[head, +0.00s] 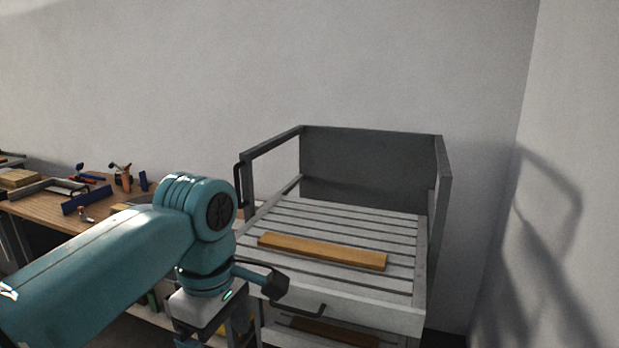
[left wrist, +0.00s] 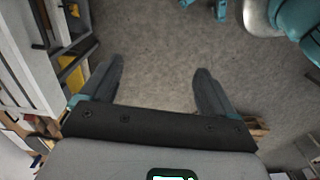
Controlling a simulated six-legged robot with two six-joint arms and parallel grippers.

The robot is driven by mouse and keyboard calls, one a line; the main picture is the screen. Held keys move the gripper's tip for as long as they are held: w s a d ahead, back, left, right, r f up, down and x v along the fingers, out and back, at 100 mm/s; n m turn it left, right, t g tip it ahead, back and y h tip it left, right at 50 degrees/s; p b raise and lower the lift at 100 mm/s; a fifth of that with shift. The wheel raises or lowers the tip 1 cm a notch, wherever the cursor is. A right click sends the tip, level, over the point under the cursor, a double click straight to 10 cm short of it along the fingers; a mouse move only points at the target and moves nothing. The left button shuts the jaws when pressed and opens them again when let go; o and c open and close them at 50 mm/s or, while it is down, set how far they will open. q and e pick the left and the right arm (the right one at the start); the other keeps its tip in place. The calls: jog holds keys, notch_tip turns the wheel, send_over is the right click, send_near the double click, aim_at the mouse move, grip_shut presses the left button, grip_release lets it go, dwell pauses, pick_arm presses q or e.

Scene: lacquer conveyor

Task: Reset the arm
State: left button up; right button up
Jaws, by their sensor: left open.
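My left arm comes in from the left in the head view, bent downward at its wrist in front of the cart. The fingers are not visible there. In the left wrist view my left gripper (left wrist: 159,75) is open, its two dark fingers well apart with only grey floor (left wrist: 155,35) between them. It holds nothing. My right gripper shows in neither view.
A grey slatted cart (head: 430,235) with raised side frames stands right of my arm. A wooden plank (head: 320,251) lies on its top, another plank (head: 335,332) lower down. A wooden workbench (head: 45,207) with tools stands at left. Walls close off the back and right.

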pick_arm(q)
notch_tip(320, 180, down, 27)
jog(key=w+d+m+h, duration=0.2)
jog(key=w+d+m, duration=0.1)
jog(key=m, duration=0.3)
jog(key=s+a+f+m+h, duration=0.1)
jog(key=s+f+m, duration=0.4)
jog(key=s+f, duration=1.3)
jog(key=shift+s+a+f+m+h, duration=0.15)
jog(key=shift+a+f+m+h, duration=0.2)
jog(key=shift+a+f, duration=0.6)
jog(key=shift+d+f, duration=0.1)
